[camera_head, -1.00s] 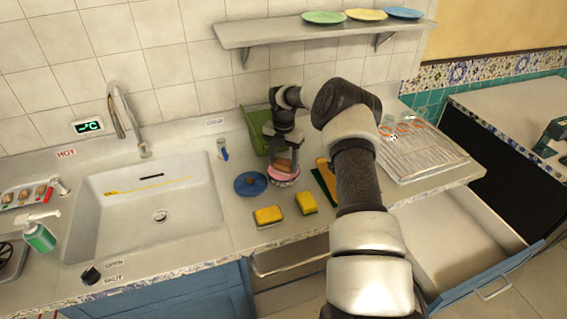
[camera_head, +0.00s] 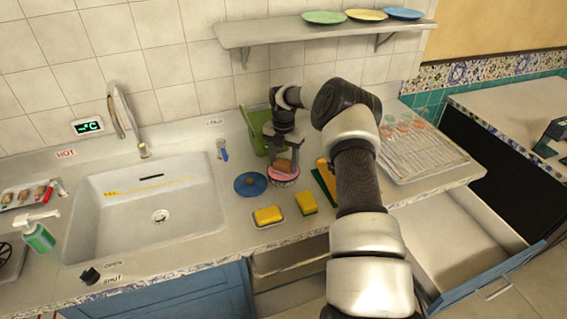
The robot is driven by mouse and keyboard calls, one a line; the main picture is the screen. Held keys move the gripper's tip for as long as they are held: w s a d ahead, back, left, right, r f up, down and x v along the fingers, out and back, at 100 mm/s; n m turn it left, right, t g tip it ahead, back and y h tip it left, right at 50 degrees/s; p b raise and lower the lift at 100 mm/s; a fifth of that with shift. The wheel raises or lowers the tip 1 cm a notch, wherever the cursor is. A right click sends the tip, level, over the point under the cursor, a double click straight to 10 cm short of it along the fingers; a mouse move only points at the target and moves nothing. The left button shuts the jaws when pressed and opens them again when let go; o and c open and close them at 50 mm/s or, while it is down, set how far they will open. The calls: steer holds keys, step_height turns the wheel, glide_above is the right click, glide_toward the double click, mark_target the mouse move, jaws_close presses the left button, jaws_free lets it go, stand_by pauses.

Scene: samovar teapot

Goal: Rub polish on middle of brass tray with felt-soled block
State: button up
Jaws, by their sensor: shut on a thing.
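My gripper (camera_head: 283,160) is shut on a small brown block (camera_head: 284,166), held upright over a round, shallow pink-rimmed dish (camera_head: 283,181) on the counter. I cannot tell whether the block's underside touches the dish, and its felt sole is hidden. A round blue lid-like disc (camera_head: 250,184) lies just left of the dish. I cannot make out a brass tray for certain in this view.
Two yellow sponges, one in a dish (camera_head: 268,216) and one bare (camera_head: 306,203), lie in front. A green bin (camera_head: 254,130) stands behind. The sink (camera_head: 150,215) is left, a ribbed drainer (camera_head: 425,155) right. A drawer (camera_head: 455,245) is open below.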

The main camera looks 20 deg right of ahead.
mark_target(283, 162)
steer(key=shift+f, duration=0.1)
steer(key=shift+r+p, duration=1.45)
steer(key=shift+r, duration=2.1)
